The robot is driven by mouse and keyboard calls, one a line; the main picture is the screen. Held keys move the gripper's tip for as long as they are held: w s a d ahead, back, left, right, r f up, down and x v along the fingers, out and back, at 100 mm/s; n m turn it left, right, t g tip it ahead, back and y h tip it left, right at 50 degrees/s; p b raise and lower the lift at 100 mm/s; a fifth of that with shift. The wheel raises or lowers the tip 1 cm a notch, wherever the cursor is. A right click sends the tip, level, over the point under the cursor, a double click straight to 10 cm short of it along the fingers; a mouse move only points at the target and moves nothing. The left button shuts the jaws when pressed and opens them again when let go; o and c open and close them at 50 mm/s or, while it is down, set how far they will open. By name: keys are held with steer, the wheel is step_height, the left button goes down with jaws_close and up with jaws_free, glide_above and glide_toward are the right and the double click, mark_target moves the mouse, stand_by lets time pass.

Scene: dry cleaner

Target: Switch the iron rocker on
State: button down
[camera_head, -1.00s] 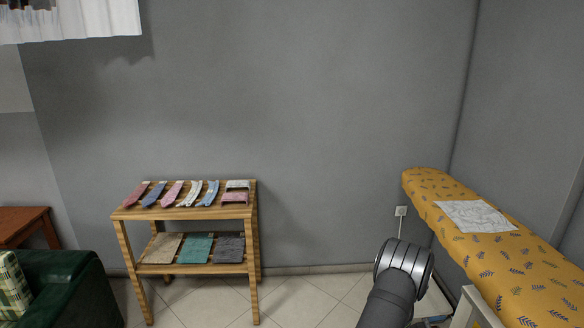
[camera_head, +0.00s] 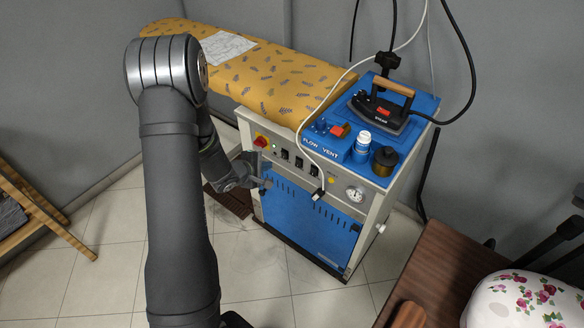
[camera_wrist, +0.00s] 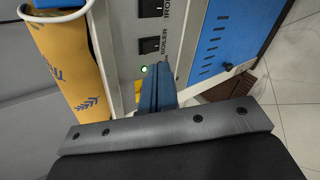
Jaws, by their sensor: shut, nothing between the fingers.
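The iron rocker (camera_wrist: 151,8) is a black switch beside the lettering IRON at the top of the wrist view. A second black rocker (camera_wrist: 150,45) sits below it, by the lettering BOILER. Whether either is pressed on or off is too small to tell. In the head view a row of small black rockers (camera_head: 299,162) is on the station's pale front panel. My gripper (camera_wrist: 157,70) is shut and empty, its blue fingers close to the panel, beside a lit green lamp (camera_wrist: 148,70) and apart from the iron rocker. In the head view my gripper (camera_head: 265,183) is low in front of the panel's left part.
A red knob (camera_head: 260,141) is left of the rockers. A white cable (camera_head: 298,130) hangs down across the panel. The steam iron (camera_head: 383,110) rests on the blue top. The yellow ironing board (camera_head: 270,80) is behind; a brown table (camera_head: 440,275) stands at right.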

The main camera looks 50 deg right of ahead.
steer(key=s+a+m, duration=0.1)
steer(key=s+a+r+m+y, duration=0.1)
steer(key=s, duration=0.1)
steer(key=s+a+m, duration=0.1)
steer(key=m, duration=0.1)
steer(key=shift+s+r+y, duration=0.35)
steer(key=shift+r+y, duration=0.05)
glide_toward(298, 163)
steer(key=d+f, duration=0.4)
steer(key=f, duration=0.2)
steer(key=shift+f, duration=0.35)
steer(key=shift+w+d, duration=0.1)
steer(key=shift+w, duration=0.05)
